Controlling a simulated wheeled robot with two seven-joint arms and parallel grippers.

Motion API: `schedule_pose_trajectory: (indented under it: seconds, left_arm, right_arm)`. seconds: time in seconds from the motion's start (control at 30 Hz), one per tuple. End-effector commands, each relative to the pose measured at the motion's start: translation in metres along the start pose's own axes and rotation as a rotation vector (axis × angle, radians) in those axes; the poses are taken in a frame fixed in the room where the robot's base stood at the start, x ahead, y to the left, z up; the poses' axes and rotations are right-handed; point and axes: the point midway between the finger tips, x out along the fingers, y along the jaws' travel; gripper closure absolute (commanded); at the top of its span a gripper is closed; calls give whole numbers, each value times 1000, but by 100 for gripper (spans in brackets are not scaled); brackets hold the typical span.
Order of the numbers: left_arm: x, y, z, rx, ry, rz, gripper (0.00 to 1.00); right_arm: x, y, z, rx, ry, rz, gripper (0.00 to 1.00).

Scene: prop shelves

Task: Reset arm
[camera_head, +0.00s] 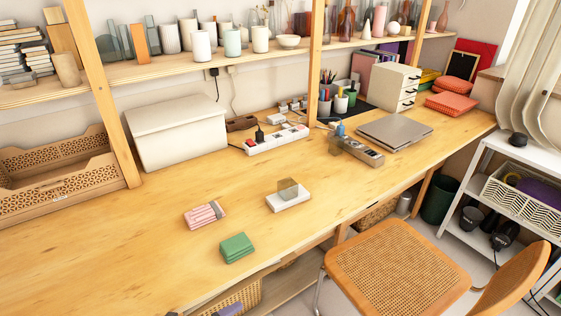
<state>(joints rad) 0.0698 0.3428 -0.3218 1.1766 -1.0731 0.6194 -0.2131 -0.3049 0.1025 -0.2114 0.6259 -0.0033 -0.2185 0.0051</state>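No arm or gripper can be made out in the head view. On the wooden desk (110,250) a pink striped bundle (205,215) lies near the middle. A green stack (237,248) lies in front of it, near the front edge. A white block (289,200) with a small translucent piece (288,188) on top sits to the right of them. These things stand apart from each other.
A closed grey laptop (394,131), a power strip (277,139), a white box (178,130) and a wooden crate (60,175) stand toward the back. Upright posts and a shelf rise behind. A cane chair (397,268) stands before the desk. The left front desktop is clear.

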Motion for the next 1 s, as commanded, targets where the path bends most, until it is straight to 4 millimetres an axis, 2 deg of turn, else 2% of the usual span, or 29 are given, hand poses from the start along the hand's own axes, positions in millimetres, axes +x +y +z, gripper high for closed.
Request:
schedule_pose_trajectory:
  seconds: [0.03, 0.07, 0.1, 0.17, 0.2, 0.27, 0.3, 0.4, 0.5, 0.53, 1.0]
  left_arm:
    - [-10, 35, 6, -211, -128, 25, 0]
    - [-18, 58, 9, -346, -217, 42, 0]
    - [-32, 92, 11, -521, -341, 76, 0]
    - [-60, 147, 4, -778, -532, 142, 0]
    - [-81, 182, -6, -935, -656, 193, 0]
    - [-115, 230, -30, -1141, -831, 274, 0]
    - [-136, 255, -49, -1259, -936, 327, 0]
    - [-181, 299, -95, -1479, -1149, 442, 0]
    - [-208, 320, -129, -1607, -1281, 518, 0]
    - [-212, 323, -134, -1624, -1299, 528, 0]
    - [-212, 323, -134, -1624, -1299, 528, 0]
  right_arm:
    - [0, 0, 0, 0, -1, 0, 0]
    - [0, 0, 0, 0, -1, 0, 0]
    - [0, 0, 1, 0, -1, 0, 0]
    - [0, 0, 1, 0, -2, 0, 0]
    - [0, 0, 1, 0, -2, 0, 0]
    - [0, 0, 1, 0, -2, 0, 0]
    - [0, 0, 1, 0, -2, 0, 0]
    - [0, 0, 1, 0, -3, 0, 0]
    - [0, 0, 1, 0, -3, 0, 0]
    - [0, 0, 1, 0, -3, 0, 0]
    - [0, 0, 1, 0, -3, 0, 0]
